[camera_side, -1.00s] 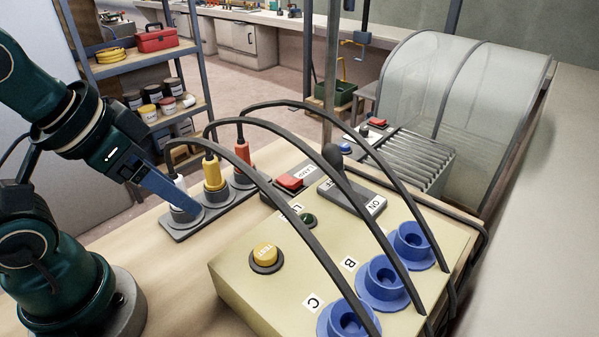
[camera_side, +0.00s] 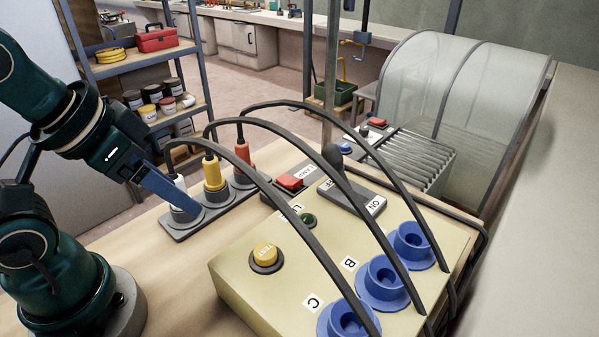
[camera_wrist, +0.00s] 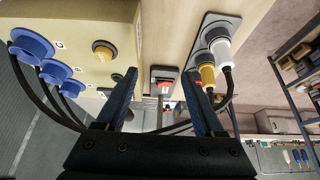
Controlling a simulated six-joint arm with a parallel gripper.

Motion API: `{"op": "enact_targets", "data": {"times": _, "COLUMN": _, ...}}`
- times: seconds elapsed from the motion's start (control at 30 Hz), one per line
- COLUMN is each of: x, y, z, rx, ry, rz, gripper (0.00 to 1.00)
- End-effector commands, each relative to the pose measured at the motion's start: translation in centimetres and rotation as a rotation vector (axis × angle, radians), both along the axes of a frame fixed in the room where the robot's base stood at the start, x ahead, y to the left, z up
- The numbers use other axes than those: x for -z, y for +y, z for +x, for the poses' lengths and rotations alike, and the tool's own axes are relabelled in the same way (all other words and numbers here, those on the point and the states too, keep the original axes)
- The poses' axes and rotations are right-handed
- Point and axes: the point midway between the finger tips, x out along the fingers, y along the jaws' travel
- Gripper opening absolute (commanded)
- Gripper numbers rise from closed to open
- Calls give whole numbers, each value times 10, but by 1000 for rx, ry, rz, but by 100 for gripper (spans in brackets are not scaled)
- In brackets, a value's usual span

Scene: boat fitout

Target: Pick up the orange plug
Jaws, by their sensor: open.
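The orange plug (camera_side: 244,154), reddish orange with a black cable, stands upright at the far end of a grey holder (camera_side: 222,208). A yellow plug (camera_side: 212,172) stands in the middle and a white plug (camera_side: 180,186) at the near end. My gripper (camera_side: 190,207) is beside the white plug, one blue finger overlapping its base in the side view; it is apart from the orange plug. In the wrist view my gripper (camera_wrist: 157,78) is open with nothing held. There the white plug (camera_wrist: 217,44) and yellow plug (camera_wrist: 207,74) show, and the right finger mostly hides the orange plug.
A beige panel (camera_side: 235,285) with blue sockets (camera_side: 383,282), a yellow button (camera_side: 265,254) and a lever (camera_side: 333,158) stands to the right. Black cables (camera_side: 300,118) arch from the plugs over it. Bare table lies in front of the holder.

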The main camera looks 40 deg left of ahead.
Motion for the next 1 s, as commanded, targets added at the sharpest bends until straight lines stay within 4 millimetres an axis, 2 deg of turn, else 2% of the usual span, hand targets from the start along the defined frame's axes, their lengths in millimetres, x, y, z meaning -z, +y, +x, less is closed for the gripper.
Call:
{"op": "enact_targets", "data": {"times": 0.13, "x": -1, "y": 0, "z": 1, "rx": -4, "ry": -5, "rz": -2, "gripper": 70}}
{"op": "enact_targets", "data": {"times": 0.23, "x": -14, "y": 1, "z": 14, "rx": -16, "ry": -62, "rz": -5, "gripper": 70}}
{"op": "enact_targets", "data": {"times": 0.4, "x": -36, "y": 11, "z": 55, "rx": -76, "ry": -105, "rz": -7, "gripper": 70}}
{"op": "enact_targets", "data": {"times": 0.57, "x": -42, "y": 31, "z": 103, "rx": -156, "ry": -102, "rz": -7, "gripper": 70}}
{"op": "enact_targets", "data": {"times": 0.67, "x": -37, "y": 47, "z": 131, "rx": -209, "ry": -87, "rz": -6, "gripper": 70}}
{"op": "enact_targets", "data": {"times": 0.8, "x": -19, "y": 73, "z": 165, "rx": -279, "ry": -50, "rz": -6, "gripper": 70}}
{"op": "enact_targets", "data": {"times": 0.9, "x": -1, "y": 91, "z": 181, "rx": -323, "ry": -14, "rz": -7, "gripper": 70}}
{"op": "enact_targets", "data": {"times": 1.0, "x": 18, "y": 105, "z": 189, "rx": -355, "ry": 28, "rz": -11, "gripper": 70}}
